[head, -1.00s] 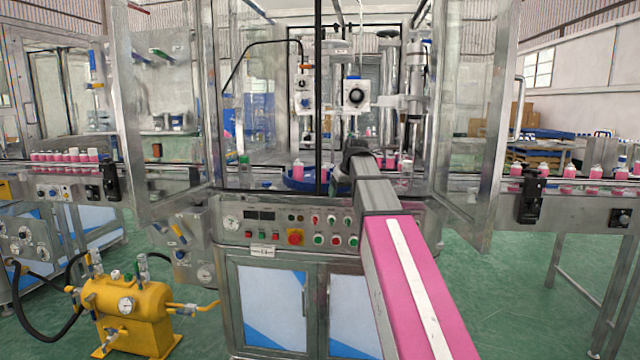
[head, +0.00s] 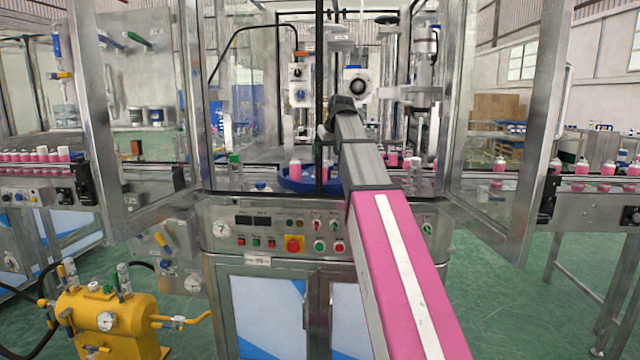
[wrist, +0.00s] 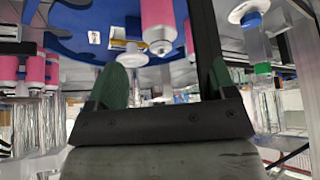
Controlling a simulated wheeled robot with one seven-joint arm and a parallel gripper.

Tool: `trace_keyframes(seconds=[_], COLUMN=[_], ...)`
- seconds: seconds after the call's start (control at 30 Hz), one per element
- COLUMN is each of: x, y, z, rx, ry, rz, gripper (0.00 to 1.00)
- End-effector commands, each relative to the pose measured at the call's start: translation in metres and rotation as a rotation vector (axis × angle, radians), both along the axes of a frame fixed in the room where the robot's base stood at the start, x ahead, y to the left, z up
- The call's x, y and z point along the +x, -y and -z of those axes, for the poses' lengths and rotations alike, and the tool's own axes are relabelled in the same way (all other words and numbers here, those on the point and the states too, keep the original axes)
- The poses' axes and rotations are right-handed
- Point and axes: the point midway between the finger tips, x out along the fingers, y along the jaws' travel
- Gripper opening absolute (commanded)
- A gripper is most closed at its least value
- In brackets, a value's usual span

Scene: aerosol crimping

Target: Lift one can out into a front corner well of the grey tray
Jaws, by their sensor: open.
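In the head view, pink cans stand on a round blue plate (head: 297,185) inside the machine; one pink can (head: 295,170) is at its left side. My gripper is hidden there behind my arm. The wrist view looks upside down. In it my gripper (wrist: 166,80) has its two green-padded fingers wide apart, with nothing held. A pink can (wrist: 158,24) with a pale nozzle shows beyond the gap between the fingers, apart from the pads as far as I can tell. The blue plate (wrist: 85,22) is behind it. I see no grey tray in either view.
Open clear doors (head: 515,130) flank the machine. A dark vertical post (head: 319,90) stands at the opening, close to my arm. A green-capped clear cylinder (head: 234,172) stands left of the plate. More cans line the right conveyor (head: 600,197). A yellow tank (head: 105,320) is at lower left.

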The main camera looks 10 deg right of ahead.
Motion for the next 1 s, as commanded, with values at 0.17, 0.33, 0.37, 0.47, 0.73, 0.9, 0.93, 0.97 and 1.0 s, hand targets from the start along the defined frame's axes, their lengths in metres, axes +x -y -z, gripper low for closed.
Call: trace_keyframes(seconds=[0.17, 0.33, 0.37, 0.47, 0.73, 0.9, 0.93, 0.97, 1.0], x=[0.013, 0.017, 0.018, 0.023, 0.04, 0.042, 0.042, 0.042, 0.041], y=[-0.004, -0.006, -0.006, -0.007, -0.012, -0.013, -0.013, -0.013, -0.013], z=[0.023, 0.032, 0.033, 0.041, 0.071, 0.074, 0.074, 0.074, 0.074], rx=[0.0, 0.0, 0.0, 0.0, 0.0, 0.0, 0.0, 0.0, 0.0], ry=[-0.001, -0.001, -0.001, -0.001, -0.001, 0.0, 0.0, 0.0, 0.0], rz=[0.0, 0.0, 0.0, 0.0, 0.0, 0.0, 0.0, 0.0, 0.0], gripper=[0.77, 0.77, 0.77, 0.77, 0.77, 0.77, 0.77, 0.77, 0.77])
